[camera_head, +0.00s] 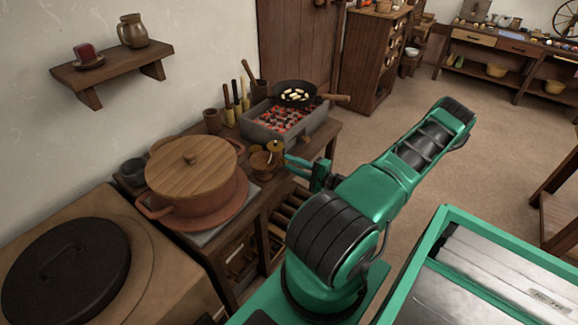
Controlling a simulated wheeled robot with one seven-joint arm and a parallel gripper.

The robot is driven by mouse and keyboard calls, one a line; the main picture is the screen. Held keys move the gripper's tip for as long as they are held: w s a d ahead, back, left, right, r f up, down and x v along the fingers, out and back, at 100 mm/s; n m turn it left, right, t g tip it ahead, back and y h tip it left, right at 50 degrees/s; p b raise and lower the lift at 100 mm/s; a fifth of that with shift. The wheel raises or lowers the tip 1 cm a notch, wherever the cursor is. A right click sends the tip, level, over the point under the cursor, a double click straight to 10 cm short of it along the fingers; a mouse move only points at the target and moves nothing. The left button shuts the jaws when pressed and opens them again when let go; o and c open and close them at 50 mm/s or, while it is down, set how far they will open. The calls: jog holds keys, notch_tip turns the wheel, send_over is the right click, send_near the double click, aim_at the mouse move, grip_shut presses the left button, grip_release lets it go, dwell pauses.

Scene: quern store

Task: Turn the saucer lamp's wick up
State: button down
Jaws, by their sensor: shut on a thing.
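A small copper-brown vessel (262,163), which looks like the saucer lamp, stands at the front right of the wooden worktop, beside the big lidded pot. A rounded golden-brown piece (276,147) shows just behind it; I cannot tell whether the two are one thing. My gripper (287,161) reaches in from the right at the worktop's edge. Its green fingers are shut at the right side of the lamp, on a small part that is too small to make out. The wick and any flame cannot be made out.
The large pot with a wooden lid (190,165) stands left of the lamp. Behind it is a brazier of glowing coals (285,120) with a black pan (295,93). Several upright tools (237,98) stand at the wall. Open floor (400,120) lies to the right.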

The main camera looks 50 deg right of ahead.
jog(key=n, duration=0.5)
jog(key=shift+a+f, duration=0.15)
jog(key=shift+n, duration=2.4)
jog(key=c, duration=1.5)
grip_release()
jog(key=shift+c, duration=0.2)
jog(key=s, duration=1)
jog(key=shift+s+d, duration=0.3)
jog(key=shift+d, duration=0.1)
